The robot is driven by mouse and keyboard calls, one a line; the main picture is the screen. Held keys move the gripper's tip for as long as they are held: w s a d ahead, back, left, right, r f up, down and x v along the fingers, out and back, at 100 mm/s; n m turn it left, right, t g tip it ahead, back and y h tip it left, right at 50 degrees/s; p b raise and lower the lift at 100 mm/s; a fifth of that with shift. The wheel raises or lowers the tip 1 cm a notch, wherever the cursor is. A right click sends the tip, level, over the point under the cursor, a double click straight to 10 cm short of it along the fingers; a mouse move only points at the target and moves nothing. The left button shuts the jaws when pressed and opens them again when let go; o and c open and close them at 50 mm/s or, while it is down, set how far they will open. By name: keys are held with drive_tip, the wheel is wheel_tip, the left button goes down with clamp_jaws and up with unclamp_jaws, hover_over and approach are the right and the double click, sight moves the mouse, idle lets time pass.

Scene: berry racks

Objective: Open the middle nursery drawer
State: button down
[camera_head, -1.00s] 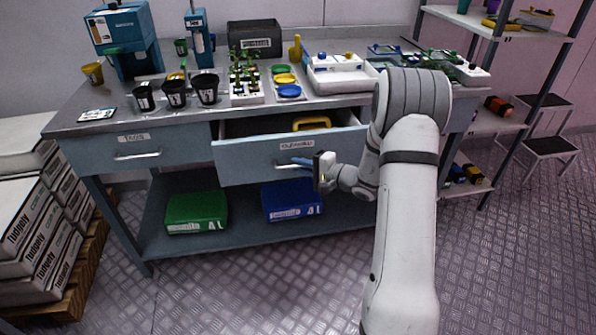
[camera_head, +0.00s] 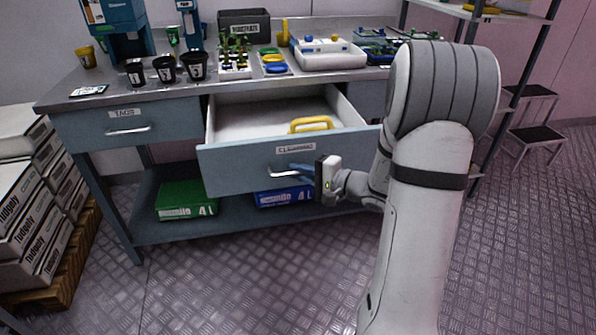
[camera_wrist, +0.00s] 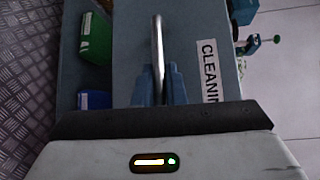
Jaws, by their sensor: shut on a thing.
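The middle drawer (camera_head: 230,171), labelled like "CLEANING", stands well out of the steel workbench. Its white inside shows, with a yellow handled thing (camera_head: 311,124) near the front right. My gripper (camera_head: 304,170) is at the drawer front, shut on its bar handle (camera_head: 279,172). In the wrist view the blue fingers (camera_wrist: 160,85) close around the lower part of the metal handle (camera_wrist: 157,45), beside the label (camera_wrist: 209,70).
The shut "TAGS" drawer (camera_head: 75,134) is to the left. Green (camera_head: 186,199) and blue (camera_head: 284,197) boxes lie on the lower shelf. Pots, seedlings and trays crowd the bench top. A pallet of boxes stands at the left, a rack and step stool at the right. Floor before the bench is clear.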

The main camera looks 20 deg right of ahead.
idle(0.3)
drive_tip(key=c, duration=1.8)
unclamp_jaws()
drive_tip(key=shift+o, duration=0.2)
drive_tip(key=v, duration=0.8)
drive_tip(key=shift+p, duration=0.45)
drive_tip(key=shift+a, duration=0.1)
drive_tip(key=s+a+r+n+g+h+p, duration=0.2)
drive_tip(key=s+a+r+n+g+p, duration=0.5)
drive_tip(key=s+a+r+g+p, duration=0.5)
drive_tip(key=s+d+r+n+t+h+p, duration=0.1)
drive_tip(key=s+r+n+h+p, duration=0.1)
drive_tip(key=r, duration=0.4)
drive_tip(key=s+d+r+n+t+h+p, duration=0.1)
drive_tip(key=s+d+r+n+h+p, duration=0.1)
drive_tip(key=s+r+h+p, duration=0.3)
drive_tip(key=r+h+p, duration=0.1)
drive_tip(key=r+p, duration=0.1)
drive_tip(key=shift+h+p, duration=0.3)
drive_tip(key=shift+h, duration=0.1)
